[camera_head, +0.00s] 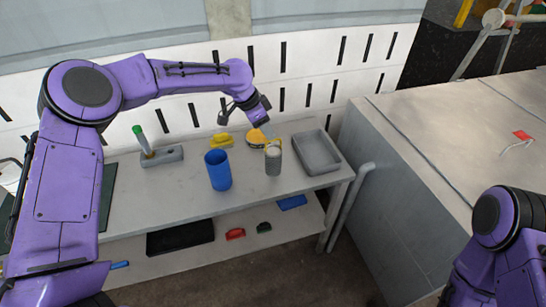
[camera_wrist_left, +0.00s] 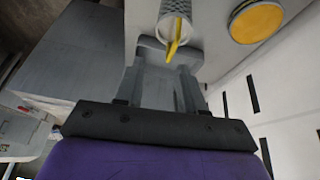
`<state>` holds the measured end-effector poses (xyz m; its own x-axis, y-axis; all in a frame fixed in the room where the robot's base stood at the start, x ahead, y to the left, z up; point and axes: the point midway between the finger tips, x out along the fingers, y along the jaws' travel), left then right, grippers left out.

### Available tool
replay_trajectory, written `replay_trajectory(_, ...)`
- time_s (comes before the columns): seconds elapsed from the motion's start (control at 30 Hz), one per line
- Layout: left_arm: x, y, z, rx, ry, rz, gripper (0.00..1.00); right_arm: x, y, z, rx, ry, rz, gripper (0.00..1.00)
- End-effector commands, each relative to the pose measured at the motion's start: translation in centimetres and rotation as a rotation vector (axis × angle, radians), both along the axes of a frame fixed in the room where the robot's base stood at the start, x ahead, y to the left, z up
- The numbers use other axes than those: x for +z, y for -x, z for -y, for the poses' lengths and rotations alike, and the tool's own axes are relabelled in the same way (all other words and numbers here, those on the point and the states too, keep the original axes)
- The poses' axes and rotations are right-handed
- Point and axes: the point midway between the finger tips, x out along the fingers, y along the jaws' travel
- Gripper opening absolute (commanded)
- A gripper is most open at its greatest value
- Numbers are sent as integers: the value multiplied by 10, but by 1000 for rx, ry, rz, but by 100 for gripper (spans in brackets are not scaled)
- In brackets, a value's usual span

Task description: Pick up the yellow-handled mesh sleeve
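The mesh sleeve (camera_head: 273,162) is a grey cylinder with a yellow handle at its top, upright on the table near the grey tray. In the left wrist view its perforated wall (camera_wrist_left: 174,9) and yellow handle (camera_wrist_left: 174,38) show at the top centre. My left gripper (camera_wrist_left: 169,52) has its two grey fingers spread, with the handle at the gap between the tips. Whether a finger touches the handle cannot be seen. In the head view the left gripper (camera_head: 262,124) is small and just above the sleeve. My right arm shows at lower right; its gripper is out of view.
A round yellow-topped item (camera_head: 256,137) stands right beside the sleeve, close to the left gripper. A blue cup (camera_head: 218,171) stands to the left, a grey tray (camera_head: 317,152) to the right. Yellow pieces (camera_head: 221,140) and a green-tipped stand (camera_head: 161,156) are farther left. The table front is clear.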

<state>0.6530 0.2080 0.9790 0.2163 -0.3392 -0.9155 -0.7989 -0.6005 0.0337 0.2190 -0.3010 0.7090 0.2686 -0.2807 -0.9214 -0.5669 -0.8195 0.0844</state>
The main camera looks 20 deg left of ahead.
Motion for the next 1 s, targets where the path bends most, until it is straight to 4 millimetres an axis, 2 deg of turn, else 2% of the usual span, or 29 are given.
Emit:
replay_trajectory(0.03,14,-4,-9,-23,-15,12,38,1,0,0,0,0,0,100)
replay_trajectory(0.07,19,-5,-12,-35,-23,15,38,1,0,0,0,0,0,100)
replay_trajectory(0.13,18,-7,-13,-51,-34,15,38,4,0,0,0,0,0,100)
replay_trajectory(0.3,-10,-14,-4,-54,-36,13,38,11,0,0,0,0,0,100)
replay_trajectory(0.43,-24,-17,0,-52,-36,13,38,15,0,0,0,0,0,100)
replay_trajectory(0.6,-49,-25,7,-52,-36,11,38,33,0,0,0,0,0,100)
replay_trajectory(0.7,-65,-29,11,-51,-36,13,38,35,0,0,0,0,0,100)
replay_trajectory(0.97,-73,-31,13,-51,-36,16,38,34,0,0,0,0,0,100)
replay_trajectory(1.0,-73,-31,13,-51,-36,16,35,34,0,0,0,0,0,100)
